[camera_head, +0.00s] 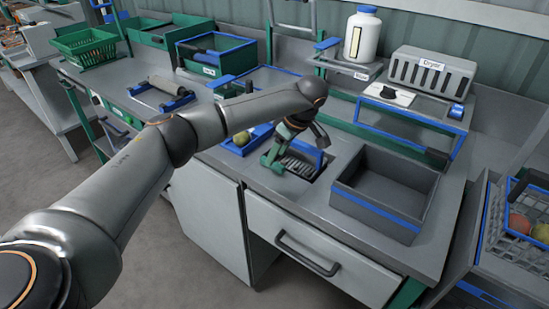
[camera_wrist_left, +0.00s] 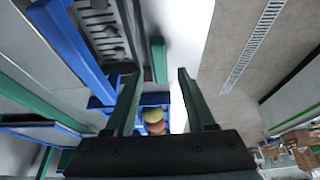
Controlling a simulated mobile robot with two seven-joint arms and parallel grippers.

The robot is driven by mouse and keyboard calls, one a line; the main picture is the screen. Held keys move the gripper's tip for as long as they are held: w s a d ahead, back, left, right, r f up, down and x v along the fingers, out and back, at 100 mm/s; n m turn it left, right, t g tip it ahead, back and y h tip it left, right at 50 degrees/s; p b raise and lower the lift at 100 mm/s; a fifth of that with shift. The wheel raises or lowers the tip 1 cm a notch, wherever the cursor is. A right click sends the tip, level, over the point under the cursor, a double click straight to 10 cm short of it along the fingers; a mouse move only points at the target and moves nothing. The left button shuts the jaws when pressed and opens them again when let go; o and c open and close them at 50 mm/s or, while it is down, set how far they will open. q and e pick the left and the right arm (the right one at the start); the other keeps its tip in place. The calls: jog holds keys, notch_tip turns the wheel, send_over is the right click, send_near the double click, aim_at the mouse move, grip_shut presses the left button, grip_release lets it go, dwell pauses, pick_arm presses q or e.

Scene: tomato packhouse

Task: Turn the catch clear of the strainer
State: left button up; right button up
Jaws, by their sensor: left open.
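The strainer (camera_head: 298,168) is a grey slotted plate in a recess of the counter. It also shows at the top left of the left wrist view (camera_wrist_left: 103,22), beside a blue bar (camera_wrist_left: 72,45). A short green bar (camera_wrist_left: 158,60), which looks like the catch, lies at the strainer's edge. My left gripper (camera_head: 270,162) hangs over the strainer's left side. In the left wrist view its open fingers (camera_wrist_left: 157,74) stand on either side of the green bar's line; I cannot tell whether they touch it. In the head view the arm and gripper hide the catch. My right gripper is out of view.
A blue tray (camera_head: 240,151) with round fruit lies behind my left gripper. A raised shelf (camera_head: 410,122) carries a dryer (camera_head: 430,78). A white bottle (camera_head: 363,35) stands behind.

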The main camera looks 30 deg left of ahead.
pick_arm(q)
jog(key=v, duration=0.9)
jog(key=shift+r, duration=0.3)
